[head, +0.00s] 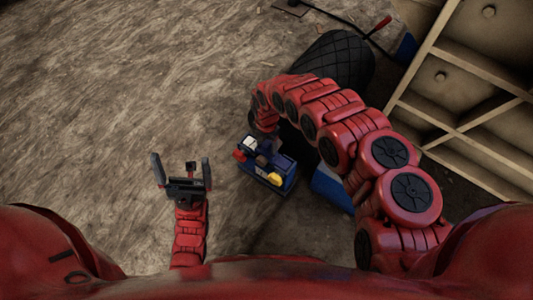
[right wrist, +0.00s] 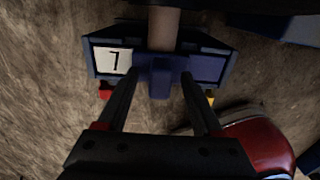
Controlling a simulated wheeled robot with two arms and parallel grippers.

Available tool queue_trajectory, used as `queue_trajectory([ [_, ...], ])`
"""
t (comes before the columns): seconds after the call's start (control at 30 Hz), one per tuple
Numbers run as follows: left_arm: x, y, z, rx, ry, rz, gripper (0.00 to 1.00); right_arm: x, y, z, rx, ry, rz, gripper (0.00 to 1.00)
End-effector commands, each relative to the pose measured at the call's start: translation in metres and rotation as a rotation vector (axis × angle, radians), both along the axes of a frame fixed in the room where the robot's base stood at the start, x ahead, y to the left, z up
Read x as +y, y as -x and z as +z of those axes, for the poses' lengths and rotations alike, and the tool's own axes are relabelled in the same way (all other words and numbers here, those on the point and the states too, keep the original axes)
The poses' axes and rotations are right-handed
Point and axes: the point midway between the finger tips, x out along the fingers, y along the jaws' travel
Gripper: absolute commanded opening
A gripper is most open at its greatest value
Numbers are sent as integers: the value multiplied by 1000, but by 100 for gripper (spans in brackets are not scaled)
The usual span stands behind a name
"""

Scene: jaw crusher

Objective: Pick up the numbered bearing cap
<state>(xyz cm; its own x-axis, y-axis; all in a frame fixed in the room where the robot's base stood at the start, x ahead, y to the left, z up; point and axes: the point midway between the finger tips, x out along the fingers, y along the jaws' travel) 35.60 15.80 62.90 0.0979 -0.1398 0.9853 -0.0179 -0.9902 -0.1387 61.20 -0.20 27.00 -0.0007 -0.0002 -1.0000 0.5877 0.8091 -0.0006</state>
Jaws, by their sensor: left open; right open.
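The numbered bearing cap (right wrist: 208,68) is a dark blue block with a white plate marked with what looks like a 7 on its left side. A blue tab sticks out at its middle. My right gripper (right wrist: 160,80) is open, with its fingers on either side of that tab; I cannot tell whether they touch it. In the head view the blue cap assembly (head: 278,165) sits below the end of my right arm, with white, red and yellow parts, and the right fingers are mostly hidden there. My left gripper (head: 181,175) is open and empty, left of the assembly.
A brownish shaft (right wrist: 164,30) runs up from the cap's middle. A black ridged tyre-like object (head: 340,58) lies behind my right arm. A blue box (head: 330,188) is beside the assembly. A beige ribbed frame (head: 470,70) stands at the right. The left floor is clear.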

Motion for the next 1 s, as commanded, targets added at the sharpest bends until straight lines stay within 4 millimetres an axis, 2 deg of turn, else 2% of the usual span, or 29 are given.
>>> queue_trajectory([
  [0.13, 0, 0, 2, -1, 1, 0, 99, 0, 0, 2, 0, 0, 0, 68],
  [0.17, 0, 0, 2, -1, 1, 0, 99, 0, 0, 2, 0, 0, 0, 64],
  [0.5, 0, 0, 2, -1, 1, 0, 99, 0, 0, 2, 0, 0, 0, 3],
  [0.53, 0, 0, 2, -1, 1, 0, 99, 0, 0, 1, 0, 0, 0, 0],
  [1.0, 0, 0, 2, -1, 1, 0, 99, 0, 0, 1, 0, 0, 0, 0],
])
